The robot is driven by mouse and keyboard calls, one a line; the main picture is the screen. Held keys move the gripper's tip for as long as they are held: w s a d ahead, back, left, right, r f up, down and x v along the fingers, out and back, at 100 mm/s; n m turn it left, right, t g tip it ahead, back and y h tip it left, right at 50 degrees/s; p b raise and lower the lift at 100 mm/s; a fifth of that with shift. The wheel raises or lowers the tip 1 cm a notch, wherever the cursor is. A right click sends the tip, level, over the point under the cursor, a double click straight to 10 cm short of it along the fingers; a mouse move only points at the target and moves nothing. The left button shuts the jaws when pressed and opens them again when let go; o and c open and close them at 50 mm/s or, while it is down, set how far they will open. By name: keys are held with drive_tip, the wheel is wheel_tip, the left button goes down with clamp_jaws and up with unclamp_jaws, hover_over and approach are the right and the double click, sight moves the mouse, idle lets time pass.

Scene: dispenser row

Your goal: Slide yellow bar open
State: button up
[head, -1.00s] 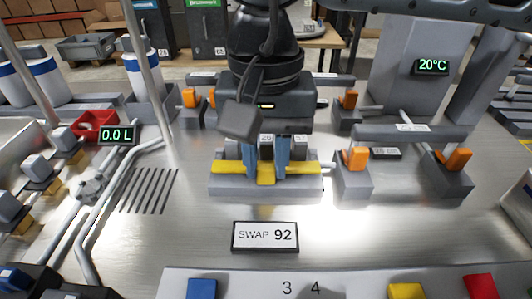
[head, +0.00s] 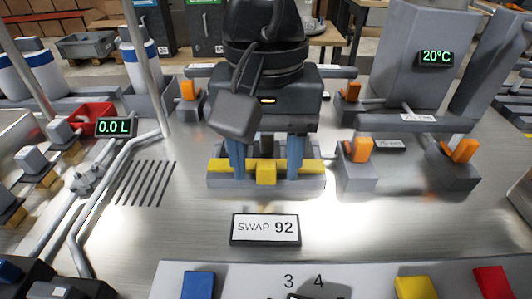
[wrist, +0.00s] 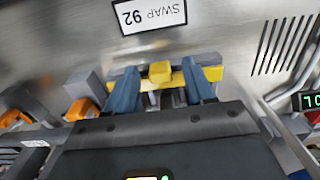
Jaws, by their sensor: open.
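The yellow bar (head: 265,171) lies across a low grey block (head: 265,184) on the metal counter, with a raised yellow knob at its middle. My gripper (head: 266,168) points down over it with its two blue fingers spread wide. One finger is on each side of the knob, with a gap to it on both sides. In the wrist view, the knob (wrist: 160,72) shows between the fingers (wrist: 161,88), and the bar's yellow end (wrist: 213,73) shows beyond one finger. The fingers hide parts of the bar.
A "SWAP 92" plate (head: 265,229) lies in front of the block. Orange-handled valves (head: 358,150) stand close on the right. Slots (head: 146,183) and pipes lie to the left. A panel with coloured buttons (head: 415,287) is at the front. The counter between is clear.

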sight(266, 168)
drive_tip(key=shift+r, duration=0.1)
wheel_tip(266, 168, up, 8)
drive_tip(key=shift+f, duration=0.2)
idle(0.5)
